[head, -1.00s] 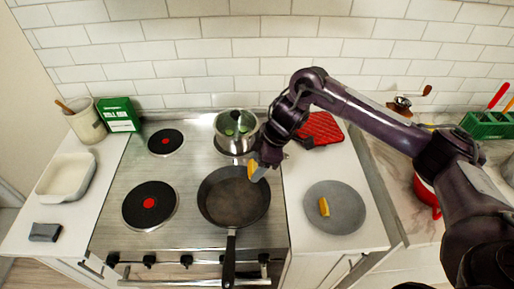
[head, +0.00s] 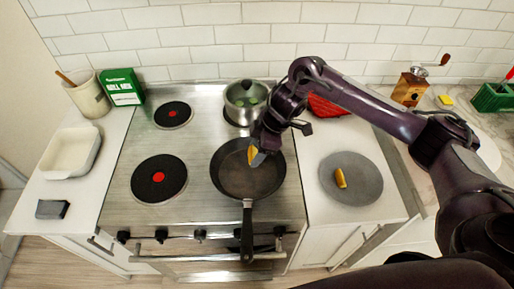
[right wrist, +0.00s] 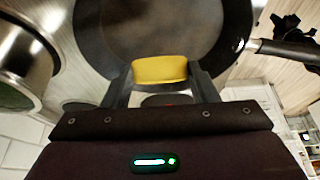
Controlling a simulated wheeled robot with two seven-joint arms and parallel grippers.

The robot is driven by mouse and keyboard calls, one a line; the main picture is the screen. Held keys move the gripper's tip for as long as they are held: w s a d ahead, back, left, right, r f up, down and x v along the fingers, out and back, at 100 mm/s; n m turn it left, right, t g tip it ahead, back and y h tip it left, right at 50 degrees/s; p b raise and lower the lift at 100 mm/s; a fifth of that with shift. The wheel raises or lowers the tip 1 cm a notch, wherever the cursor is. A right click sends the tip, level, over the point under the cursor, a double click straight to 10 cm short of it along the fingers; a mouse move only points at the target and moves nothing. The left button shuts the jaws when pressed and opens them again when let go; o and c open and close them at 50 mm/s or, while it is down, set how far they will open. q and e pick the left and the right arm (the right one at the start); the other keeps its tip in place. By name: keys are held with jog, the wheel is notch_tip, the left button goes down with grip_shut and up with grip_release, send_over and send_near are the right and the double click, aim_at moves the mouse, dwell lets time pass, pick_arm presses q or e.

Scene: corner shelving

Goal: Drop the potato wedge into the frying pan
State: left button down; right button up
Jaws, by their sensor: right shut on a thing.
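The frying pan (head: 236,180) is dark and sits on the front right of the stove, its handle toward me. My right gripper (head: 256,156) is over the pan's upper right part, shut on a yellow potato wedge (head: 252,153). In the right wrist view the wedge (right wrist: 160,70) sits between the two fingers (right wrist: 160,88), with the pan's dark inside (right wrist: 110,40) behind it. A second potato wedge (head: 341,178) lies on the grey plate (head: 366,186) to the right of the stove. My left gripper is not in view.
A steel pot (head: 240,112) stands behind the pan. A red item (head: 328,107) lies behind my right arm. On the left counter are a white dish (head: 66,160), a dark block (head: 52,209), a green box (head: 122,88) and a utensil crock (head: 88,98).

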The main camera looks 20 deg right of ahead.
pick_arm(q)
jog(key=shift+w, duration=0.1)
pick_arm(e)
jog(key=shift+d, duration=0.15)
jog(key=o, duration=1)
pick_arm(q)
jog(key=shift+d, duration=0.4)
pick_arm(e)
jog(key=shift+o, duration=0.2)
jog(key=shift+d+r, duration=0.2)
jog(key=shift+r, duration=0.3)
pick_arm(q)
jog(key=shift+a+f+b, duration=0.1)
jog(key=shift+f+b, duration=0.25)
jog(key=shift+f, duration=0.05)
pick_arm(e)
jog(key=v, duration=0.6)
jog(key=shift+r, duration=0.35)
